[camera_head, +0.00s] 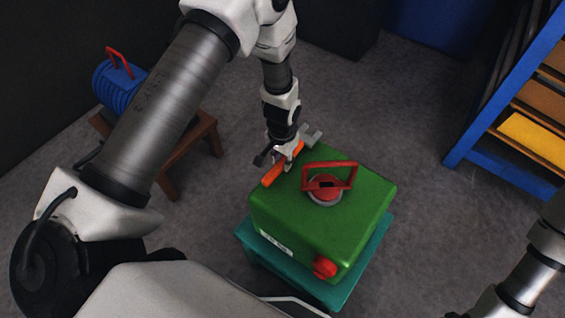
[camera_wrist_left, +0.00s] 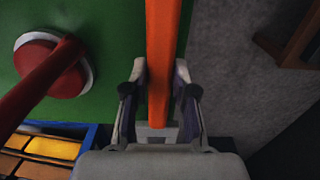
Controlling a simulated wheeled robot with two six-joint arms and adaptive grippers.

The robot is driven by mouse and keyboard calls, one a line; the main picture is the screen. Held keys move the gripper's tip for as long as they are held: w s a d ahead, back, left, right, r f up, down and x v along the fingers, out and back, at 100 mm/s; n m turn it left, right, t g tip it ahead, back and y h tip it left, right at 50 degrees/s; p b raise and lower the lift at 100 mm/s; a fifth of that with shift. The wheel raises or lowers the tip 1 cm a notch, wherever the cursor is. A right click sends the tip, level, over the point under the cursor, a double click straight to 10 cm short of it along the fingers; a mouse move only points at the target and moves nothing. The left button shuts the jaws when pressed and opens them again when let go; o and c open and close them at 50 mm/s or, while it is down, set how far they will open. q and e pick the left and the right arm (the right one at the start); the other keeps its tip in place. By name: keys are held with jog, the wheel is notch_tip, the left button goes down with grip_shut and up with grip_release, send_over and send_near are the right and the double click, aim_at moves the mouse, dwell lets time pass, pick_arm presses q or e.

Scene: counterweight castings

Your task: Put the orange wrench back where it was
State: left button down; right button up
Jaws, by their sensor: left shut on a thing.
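The orange wrench (camera_head: 272,175) lies across the far left edge of the green casting's top. Its grey end seems to show beyond the gripper, partly hidden. My left gripper (camera_head: 287,163) points down and is shut on the wrench's handle. In the left wrist view the orange wrench (camera_wrist_left: 164,40) runs between the two fingers of the left gripper (camera_wrist_left: 160,92). I cannot tell whether the wrench touches the casting. My right gripper is out of view; only part of the right arm shows at the lower right.
The green casting (camera_head: 275,215) has a red handle (camera_head: 330,176) and a red knob (camera_head: 325,266), and sits on a teal stand (camera_head: 345,290). A blue ribbed thing (camera_head: 118,88) stands on a wooden stool (camera_head: 190,140). A blue rack (camera_head: 490,110) is at right. Grey floor is clear between.

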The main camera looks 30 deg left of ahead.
pick_arm(q)
jog(key=shift+f, duration=0.9)
jog(key=shift+f, duration=0.1)
jog(key=c, duration=0.9)
grip_release()
notch_tip(320, 180, up, 12)
jog(key=shift+r+b, duration=0.15)
jog(key=shift+b, duration=0.15)
